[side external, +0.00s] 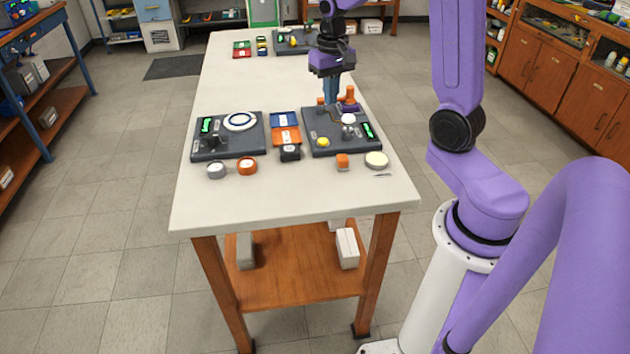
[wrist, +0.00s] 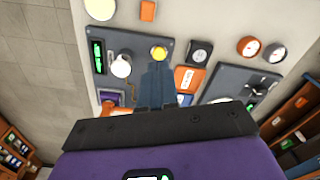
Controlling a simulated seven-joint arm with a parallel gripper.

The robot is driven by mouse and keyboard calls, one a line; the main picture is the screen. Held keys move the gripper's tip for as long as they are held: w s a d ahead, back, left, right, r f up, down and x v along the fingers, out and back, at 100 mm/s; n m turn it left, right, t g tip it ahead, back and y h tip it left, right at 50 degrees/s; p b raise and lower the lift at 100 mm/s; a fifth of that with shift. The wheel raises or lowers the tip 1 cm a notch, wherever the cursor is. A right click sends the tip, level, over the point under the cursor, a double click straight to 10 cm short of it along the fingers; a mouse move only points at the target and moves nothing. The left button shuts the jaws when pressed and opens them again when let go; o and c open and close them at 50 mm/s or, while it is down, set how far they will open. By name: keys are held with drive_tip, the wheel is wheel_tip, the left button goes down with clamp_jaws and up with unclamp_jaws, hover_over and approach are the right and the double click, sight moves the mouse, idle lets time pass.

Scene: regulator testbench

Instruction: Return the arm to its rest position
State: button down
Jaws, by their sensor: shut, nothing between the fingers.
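My gripper (side external: 331,100) points down over the back of the right-hand test board (side external: 318,147), its blue fingers together and empty. In the wrist view the shut fingers (wrist: 156,75) reach over the board beside the yellow knob (wrist: 159,53) and the white knob (wrist: 121,66). The fingertips look close to the board in the side view. I cannot tell whether they touch anything. The board carries a green display (side external: 368,130) and an orange fitting (side external: 350,96) at its back. My arm bends over the right side of the bench.
A second board (side external: 228,150) with a round white dial stands at left. Blue and orange trays (side external: 286,136) and a black box (side external: 290,154) lie between the boards. Two gauges (side external: 247,166), an orange block (side external: 342,161) and a cream disc (side external: 377,160) lie in front. The bench's front strip (side external: 290,205) is clear.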

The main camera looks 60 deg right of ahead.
drive_tip(key=s+a+r+n, duration=0.1)
drive_tip(key=s+a+n, duration=0.85)
drive_tip(key=a, duration=0.55)
drive_tip(key=s+a+n, duration=0.3)
drive_tip(key=s+n, duration=0.5)
drive_tip(key=s, duration=0.7)
drive_tip(key=shift+a, duration=0.35)
drive_tip(key=shift+f, duration=0.1)
idle(1.3)
